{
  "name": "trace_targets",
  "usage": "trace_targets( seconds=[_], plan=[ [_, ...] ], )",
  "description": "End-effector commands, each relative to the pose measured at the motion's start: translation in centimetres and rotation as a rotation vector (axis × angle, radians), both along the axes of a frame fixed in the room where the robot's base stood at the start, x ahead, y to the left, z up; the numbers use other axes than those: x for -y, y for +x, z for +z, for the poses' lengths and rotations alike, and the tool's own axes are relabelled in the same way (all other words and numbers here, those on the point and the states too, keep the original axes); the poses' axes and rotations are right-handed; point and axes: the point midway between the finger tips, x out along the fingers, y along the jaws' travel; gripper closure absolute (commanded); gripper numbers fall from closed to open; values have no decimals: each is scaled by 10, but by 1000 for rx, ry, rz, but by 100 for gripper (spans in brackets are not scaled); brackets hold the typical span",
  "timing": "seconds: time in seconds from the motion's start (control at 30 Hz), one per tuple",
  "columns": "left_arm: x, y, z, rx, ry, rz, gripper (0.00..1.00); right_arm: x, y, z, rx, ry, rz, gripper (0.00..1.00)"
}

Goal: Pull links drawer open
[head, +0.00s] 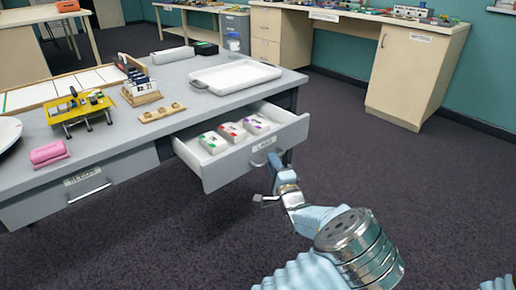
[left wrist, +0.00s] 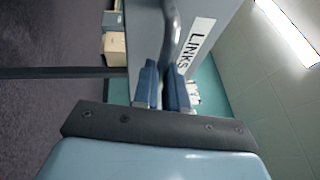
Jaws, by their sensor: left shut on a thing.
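The links drawer (head: 228,172) stands pulled out from the grey table, with three small white packs (head: 232,132) marked green, red and purple inside. Its front bears a LINKS label (left wrist: 196,42), turned sideways in the left wrist view. My left gripper (head: 275,166) is at the drawer front, just below the label. In the left wrist view its two blue fingers (left wrist: 163,88) are shut on the drawer handle (left wrist: 172,35), a curved grey bar. In the head view the gripper largely hides the handle. My right gripper is not in view.
A second, shut drawer (head: 60,200) is at left. Dark carpet (head: 350,160) to the right is clear.

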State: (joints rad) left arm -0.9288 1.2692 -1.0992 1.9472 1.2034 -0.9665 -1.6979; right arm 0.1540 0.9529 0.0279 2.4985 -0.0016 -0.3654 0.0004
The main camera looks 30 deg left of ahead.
Motion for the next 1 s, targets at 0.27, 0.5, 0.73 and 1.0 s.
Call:
trace_targets(
  seconds=[0.27,0.5,0.73,1.0],
  plan=[
    [47,-20,1,-2,-1,-1,100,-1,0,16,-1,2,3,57],
    [64,-27,0,-1,-1,1,100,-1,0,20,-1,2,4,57],
    [67,-28,-1,-2,-1,2,100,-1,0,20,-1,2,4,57],
    [67,-28,-1,-1,-1,1,80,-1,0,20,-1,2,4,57]
  ],
)
